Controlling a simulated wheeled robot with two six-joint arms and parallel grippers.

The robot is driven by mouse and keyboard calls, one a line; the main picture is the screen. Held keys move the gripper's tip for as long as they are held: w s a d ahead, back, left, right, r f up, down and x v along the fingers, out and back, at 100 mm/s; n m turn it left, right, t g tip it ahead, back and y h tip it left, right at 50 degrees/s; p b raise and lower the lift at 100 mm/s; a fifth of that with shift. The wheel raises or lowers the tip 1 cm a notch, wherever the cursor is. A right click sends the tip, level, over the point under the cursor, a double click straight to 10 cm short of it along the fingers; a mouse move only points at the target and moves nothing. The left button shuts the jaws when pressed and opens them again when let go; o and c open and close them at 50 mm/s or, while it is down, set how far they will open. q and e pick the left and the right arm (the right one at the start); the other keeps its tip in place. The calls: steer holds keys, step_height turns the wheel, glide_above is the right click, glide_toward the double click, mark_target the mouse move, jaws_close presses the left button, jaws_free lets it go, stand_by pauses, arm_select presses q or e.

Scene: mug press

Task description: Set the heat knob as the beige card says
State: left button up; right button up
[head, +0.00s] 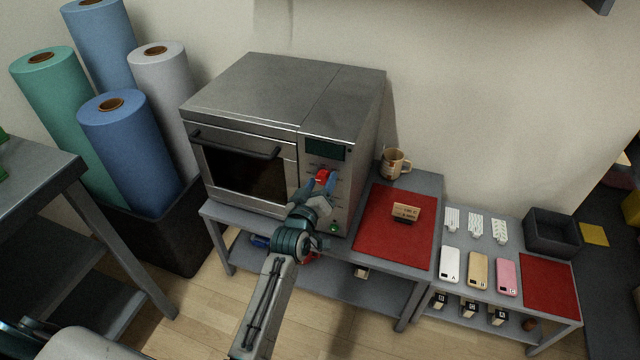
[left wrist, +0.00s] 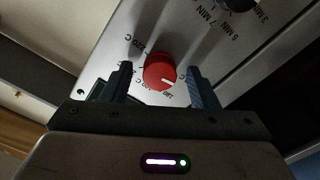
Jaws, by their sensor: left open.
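The red heat knob (head: 322,175) is on the front panel of the grey press oven (head: 283,85). In the left wrist view the knob (left wrist: 159,73) has a white mark pointing to the lower right, near small temperature labels; a 220 C label shows at its upper left. My left gripper (head: 320,184) is open at the panel. In the left wrist view its fingers (left wrist: 160,86) stand on either side of the knob, with gaps visible. The beige card (head: 405,212) stands on the red mat; its two printed lines are too small to read surely. My right gripper is out of view.
A black knob (left wrist: 238,3) with minute labels sits beside the heat knob on the panel. A beige mug (head: 393,163) stands right of the oven. A lower table (head: 540,322) holds phone cases and a dark bin (head: 552,232). Fabric rolls stand at the left.

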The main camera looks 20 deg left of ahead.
arm_select(q)
steer(key=c, duration=1)
